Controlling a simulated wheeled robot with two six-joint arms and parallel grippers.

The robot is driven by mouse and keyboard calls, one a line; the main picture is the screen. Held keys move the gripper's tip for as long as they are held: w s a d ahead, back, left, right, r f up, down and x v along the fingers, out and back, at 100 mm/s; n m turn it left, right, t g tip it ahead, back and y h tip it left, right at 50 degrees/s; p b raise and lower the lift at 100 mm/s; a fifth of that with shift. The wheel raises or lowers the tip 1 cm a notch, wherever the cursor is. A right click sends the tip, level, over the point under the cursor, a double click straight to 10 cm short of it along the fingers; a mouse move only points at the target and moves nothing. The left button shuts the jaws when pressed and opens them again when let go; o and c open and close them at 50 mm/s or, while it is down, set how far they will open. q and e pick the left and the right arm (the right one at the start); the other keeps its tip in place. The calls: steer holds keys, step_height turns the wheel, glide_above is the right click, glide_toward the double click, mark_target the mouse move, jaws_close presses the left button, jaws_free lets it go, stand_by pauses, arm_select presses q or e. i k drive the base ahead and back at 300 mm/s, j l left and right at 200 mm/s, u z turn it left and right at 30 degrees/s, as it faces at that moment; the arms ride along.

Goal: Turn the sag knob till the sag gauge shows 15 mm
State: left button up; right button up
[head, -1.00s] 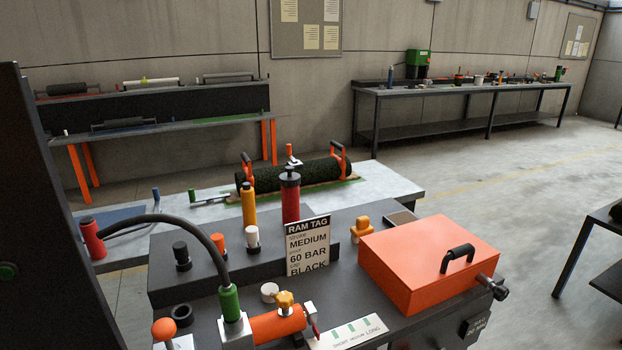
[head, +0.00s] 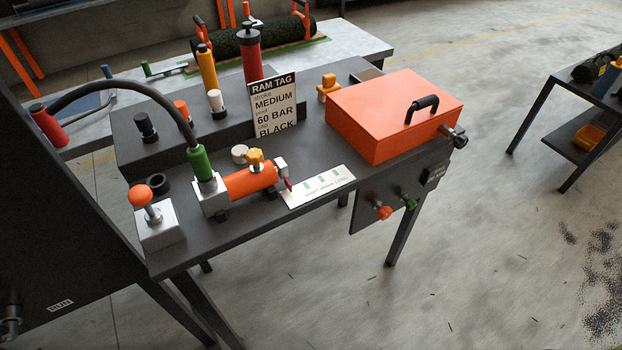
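I see no dial marked as a sag gauge and no knob marked as a sag knob. A yellow star knob (head: 255,158) sits on top of an orange cylinder (head: 250,181) on the dark bench. A red knob (head: 383,212) and a green knob (head: 409,203) stick out of a panel hanging under the bench's right side. An orange ball knob (head: 139,195) stands on a pale block at the bench's front left. Neither of my grippers is in view.
The dark bench (head: 212,248) also bears an orange lidded box (head: 390,115) and a ram tag card (head: 274,105). A tall dark panel (head: 60,230) blocks the left side. Another table (head: 545,90) stands at right. Open floor lies in front and to the right.

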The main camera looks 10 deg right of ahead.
mark_target(384, 212)
steer(key=k+l+z, duration=0.1)
steer(key=l, duration=0.55)
steer(key=k+l, duration=0.1)
steer(key=l, duration=0.5)
steer(key=l+z, duration=0.15)
steer(key=l, duration=0.5)
steer(key=k, duration=0.05)
